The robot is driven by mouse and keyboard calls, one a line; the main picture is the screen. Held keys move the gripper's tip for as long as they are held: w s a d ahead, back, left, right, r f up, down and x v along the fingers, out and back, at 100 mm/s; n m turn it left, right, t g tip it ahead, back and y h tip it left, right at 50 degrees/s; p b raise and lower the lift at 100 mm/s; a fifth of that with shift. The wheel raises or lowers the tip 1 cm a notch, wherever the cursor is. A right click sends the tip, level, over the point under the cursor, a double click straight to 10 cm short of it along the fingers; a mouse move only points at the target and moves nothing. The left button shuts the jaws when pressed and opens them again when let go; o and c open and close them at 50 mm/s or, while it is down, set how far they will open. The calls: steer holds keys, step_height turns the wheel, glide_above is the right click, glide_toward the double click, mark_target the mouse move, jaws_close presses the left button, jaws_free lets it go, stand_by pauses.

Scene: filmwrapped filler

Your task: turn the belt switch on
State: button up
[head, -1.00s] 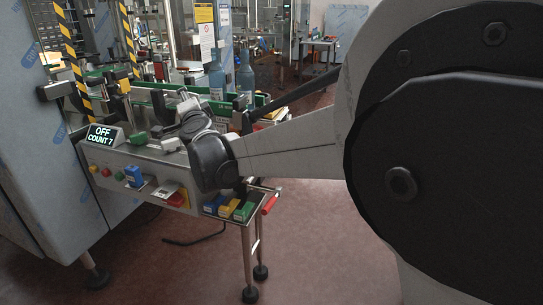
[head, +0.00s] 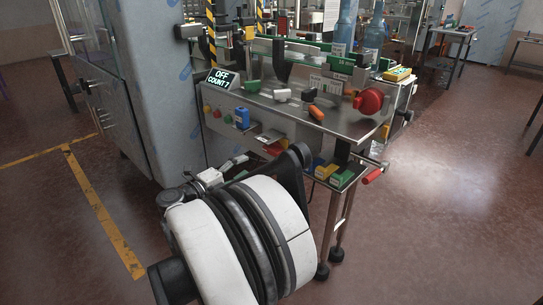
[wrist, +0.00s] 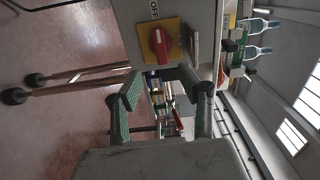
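The belt switch is a red rotary knob (wrist: 159,44) on a yellow plate (wrist: 174,28), set in a grey panel with an OFF label beside it in the wrist view. In the head view the red switch (head: 272,150) shows low on the machine front, partly behind my arm. A display (head: 219,79) there reads OFF, COUNT 7. My gripper (wrist: 166,88) is open and empty, its two green-padded fingers apart. In the wrist view the knob sits just beyond the gap between the fingertips, apart from them. My gripper is not clearly visible in the head view.
Floor at right is clear.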

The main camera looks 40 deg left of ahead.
mark_target(269, 152)
steer(key=w+b, duration=0.1)
steer(key=w, duration=0.3)
steer(key=w+d+b, duration=0.1)
steer(key=w, duration=0.4)
steer(key=w+b, duration=0.1)
steer(key=w, duration=0.3)
steer(key=shift+w+d, duration=0.15)
steer(key=shift+w, duration=0.2)
jaws_close()
